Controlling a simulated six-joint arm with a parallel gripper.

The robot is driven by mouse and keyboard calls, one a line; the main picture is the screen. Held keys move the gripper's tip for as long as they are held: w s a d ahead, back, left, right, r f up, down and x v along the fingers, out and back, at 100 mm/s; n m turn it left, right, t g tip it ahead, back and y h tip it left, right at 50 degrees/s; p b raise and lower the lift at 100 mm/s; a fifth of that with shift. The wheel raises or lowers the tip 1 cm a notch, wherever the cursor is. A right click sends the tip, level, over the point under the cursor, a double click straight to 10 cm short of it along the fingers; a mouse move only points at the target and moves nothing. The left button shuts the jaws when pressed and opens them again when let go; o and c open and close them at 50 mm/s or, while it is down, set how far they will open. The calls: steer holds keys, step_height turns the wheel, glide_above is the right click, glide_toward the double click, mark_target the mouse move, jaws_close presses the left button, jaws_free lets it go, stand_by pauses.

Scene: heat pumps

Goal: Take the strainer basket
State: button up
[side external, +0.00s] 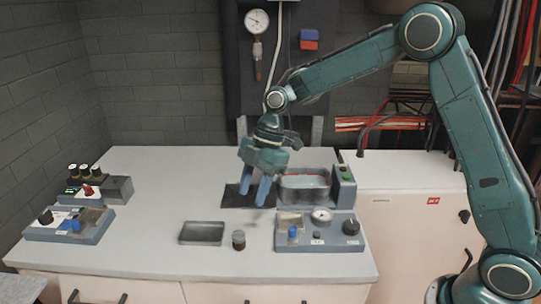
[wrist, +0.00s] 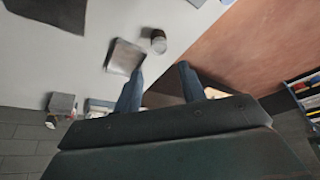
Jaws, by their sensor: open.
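My gripper (side external: 255,190) is open, its two blue fingers pointing down above the dark mat on the white bench. In the wrist view my gripper (wrist: 161,70) has nothing between its fingers. A small grey cylinder with a darker top (side external: 238,240), which may be the strainer basket, stands upright near the bench's front edge. It also shows in the wrist view (wrist: 158,42), beyond the fingertips and apart from them. I cannot make out any mesh on it.
A shallow metal tray (side external: 202,233) lies left of the cylinder. A control box (side external: 330,237) with knobs stands to its right, and a metal basin (side external: 305,185) behind that. More control boxes (side external: 68,226) are at the left. The bench middle-left is clear.

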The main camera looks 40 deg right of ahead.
mark_target(239, 233)
steer(key=shift+x, duration=4)
steer(key=shift+x, duration=2.55)
steer(key=c, duration=0.7)
steer(key=shift+c, duration=0.2)
steer(key=shift+r, duration=0.2)
step_height(239, 233, up, 20)
steer(key=shift+f, duration=0.15)
